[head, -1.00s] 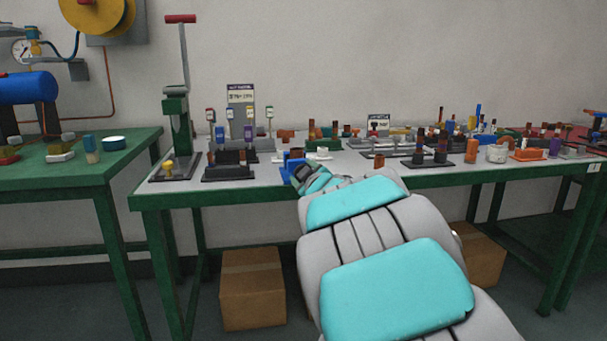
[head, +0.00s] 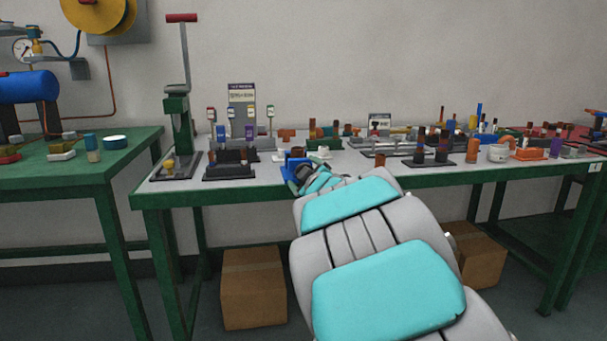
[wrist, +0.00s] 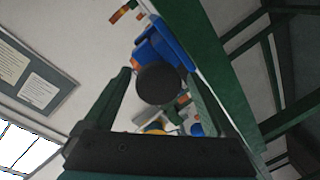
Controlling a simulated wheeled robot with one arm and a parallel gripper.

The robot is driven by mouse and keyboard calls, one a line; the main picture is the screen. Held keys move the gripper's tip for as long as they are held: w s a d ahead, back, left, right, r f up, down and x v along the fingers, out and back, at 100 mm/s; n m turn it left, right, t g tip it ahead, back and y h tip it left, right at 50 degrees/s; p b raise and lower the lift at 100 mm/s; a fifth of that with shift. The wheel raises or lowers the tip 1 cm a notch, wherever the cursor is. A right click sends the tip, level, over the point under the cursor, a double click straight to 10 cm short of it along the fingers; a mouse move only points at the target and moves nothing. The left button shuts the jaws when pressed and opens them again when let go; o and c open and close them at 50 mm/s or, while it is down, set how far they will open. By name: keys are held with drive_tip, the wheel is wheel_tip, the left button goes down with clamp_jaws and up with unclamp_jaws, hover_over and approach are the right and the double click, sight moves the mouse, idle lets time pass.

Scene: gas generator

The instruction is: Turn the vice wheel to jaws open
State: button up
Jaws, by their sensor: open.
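The blue vice (head: 296,156) stands at the front edge of the grey bench top, partly hidden by my gripper (head: 303,176). In the wrist view the blue vice body (wrist: 164,45) is ahead, with its dark round wheel (wrist: 158,84) facing me. My gripper (wrist: 158,75) is open there, one green finger on each side of the wheel. The wheel lies between the fingers in the picture; I cannot tell if either finger touches it. The vice jaws are too small and hidden to judge.
The green bench edge (wrist: 220,60) runs close on the right in the wrist view. A press (head: 178,120) stands on the bench's left end. Several pipe fittings crowd the bench to the right of the vice. Cardboard boxes (head: 253,287) sit below.

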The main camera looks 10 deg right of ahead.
drive_tip(key=shift+s, duration=0.15)
drive_tip(key=s, duration=0.7)
drive_tip(key=shift+s+d+r, duration=0.25)
drive_tip(key=shift+d+r, duration=0.05)
drive_tip(key=shift+d, duration=0.05)
